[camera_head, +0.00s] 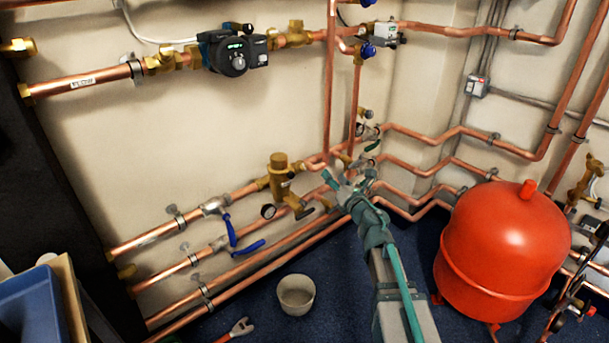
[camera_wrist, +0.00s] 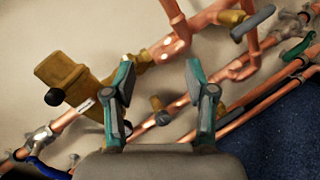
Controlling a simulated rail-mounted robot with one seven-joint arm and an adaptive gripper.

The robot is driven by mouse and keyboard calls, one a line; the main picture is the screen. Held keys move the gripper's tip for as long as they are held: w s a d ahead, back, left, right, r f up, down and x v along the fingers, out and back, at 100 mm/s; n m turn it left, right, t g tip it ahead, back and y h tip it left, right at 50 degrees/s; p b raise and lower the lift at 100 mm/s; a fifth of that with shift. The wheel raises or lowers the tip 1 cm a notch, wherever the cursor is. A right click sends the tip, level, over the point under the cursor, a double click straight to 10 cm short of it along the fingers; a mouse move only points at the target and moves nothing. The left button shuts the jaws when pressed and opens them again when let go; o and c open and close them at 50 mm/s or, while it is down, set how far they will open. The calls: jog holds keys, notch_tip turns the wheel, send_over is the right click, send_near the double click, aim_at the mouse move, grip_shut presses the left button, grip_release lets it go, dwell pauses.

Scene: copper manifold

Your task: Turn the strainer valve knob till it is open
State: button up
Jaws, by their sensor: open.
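My gripper (camera_head: 342,182) is open and empty, close to the lower copper pipes; it also shows in the wrist view (camera_wrist: 160,80). A brass valve body (camera_head: 279,172) stands left of it on the pipework, and shows left of my fingers in the wrist view (camera_wrist: 72,76). It has a dark round knob (camera_wrist: 54,97). A small brass fitting (camera_wrist: 158,108) appears between my open fingers, with no clear contact. A dark bar-shaped handle (camera_wrist: 252,23) is at the upper right. I cannot tell for certain which part is the strainer valve knob, or its setting.
Blue lever handles (camera_head: 230,230) and a gauge (camera_head: 268,211) sit on the pipes to the left. A large red tank (camera_head: 503,250) stands close on the right. A bucket (camera_head: 296,296) is on the blue floor. Copper pipes crowd the space around my gripper.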

aim_at(304, 168)
jog(key=w+a+n+y+b, duration=0.1)
jog(key=w+a+n, duration=0.1)
jog(key=a, duration=0.1)
jog(key=w+a+n+g+y+b, duration=0.1)
jog(key=w+a+n, duration=0.1)
jog(key=a, duration=0.2)
jog(key=w+a+n+g+b, duration=0.1)
jog(key=w+a+n, duration=0.1)
jog(key=a, duration=0.1)
jog(key=shift+w+a+f+y, duration=0.15)
jog(key=shift+a+f+y, duration=0.15)
jog(key=shift+y, duration=0.1)
grip_shut()
